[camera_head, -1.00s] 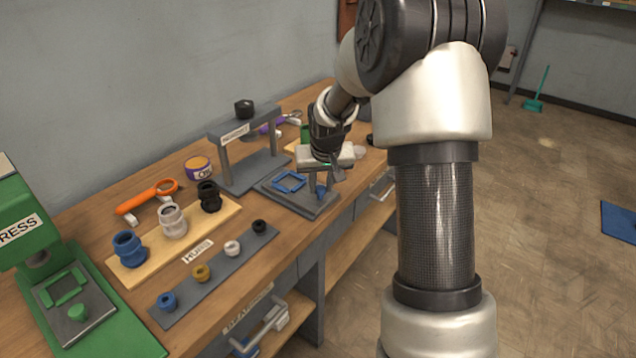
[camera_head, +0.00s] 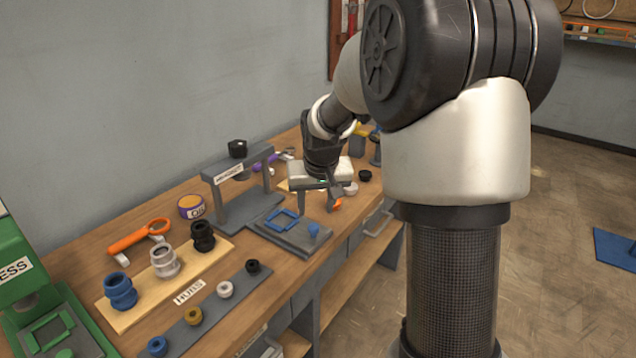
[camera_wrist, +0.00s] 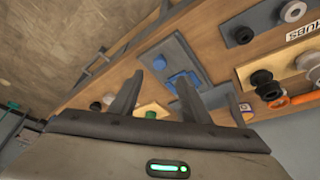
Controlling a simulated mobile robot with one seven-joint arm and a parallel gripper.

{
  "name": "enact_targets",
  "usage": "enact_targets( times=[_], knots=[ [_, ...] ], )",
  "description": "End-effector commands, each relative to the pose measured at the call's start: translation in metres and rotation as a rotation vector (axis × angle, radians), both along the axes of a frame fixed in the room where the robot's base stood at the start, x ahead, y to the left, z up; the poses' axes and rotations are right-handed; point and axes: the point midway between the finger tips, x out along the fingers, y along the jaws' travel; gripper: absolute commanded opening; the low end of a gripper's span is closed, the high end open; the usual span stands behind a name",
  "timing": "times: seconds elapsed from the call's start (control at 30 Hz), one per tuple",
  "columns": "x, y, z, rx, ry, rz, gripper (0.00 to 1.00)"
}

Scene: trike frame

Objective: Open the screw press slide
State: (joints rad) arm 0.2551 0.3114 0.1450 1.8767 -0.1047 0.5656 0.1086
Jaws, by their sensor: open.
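A grey press with an arch frame (camera_head: 233,178) and a black top knob stands on the bench; its label is too small to read. Its flat grey slide plate (camera_head: 277,238) lies out in front of the arch, carrying a blue square frame (camera_head: 281,219) and a blue knob (camera_head: 313,230). My gripper (camera_head: 318,203) is open and empty, above and a little beyond the blue knob, apart from it. In the wrist view, the blue knob (camera_wrist: 160,62) shows between the open fingers (camera_wrist: 158,78), with the blue frame (camera_wrist: 184,79) partly behind the right finger.
A green press (camera_head: 18,275), its label ending in "ESS", stands at the left edge. Blue, white and black hubs stand on a wooden board (camera_head: 128,303). Small rings sit on a grey strip (camera_head: 205,325). An orange tool (camera_head: 138,237) lies near the wall. Open floor is at right.

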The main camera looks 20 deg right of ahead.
Motion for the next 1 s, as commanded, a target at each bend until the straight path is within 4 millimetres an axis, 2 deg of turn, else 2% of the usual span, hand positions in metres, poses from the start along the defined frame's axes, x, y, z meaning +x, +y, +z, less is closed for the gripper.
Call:
enact_targets(
  times=[0.03,0.2,0.4,0.57,1.0],
  knots=[
    [-0.004,0.001,0.015,-0.002,-0.005,0.0,0.43],
    [-0.019,0.003,0.05,-0.002,-0.004,0.0,0.43],
    [-0.03,0.005,0.075,0.0,-0.001,0.0,0.43],
    [-0.034,0.005,0.082,0.0,0.0,0.0,0.43],
    [-0.034,0.006,0.083,0.0,0.0,0.001,0.43]
  ],
)
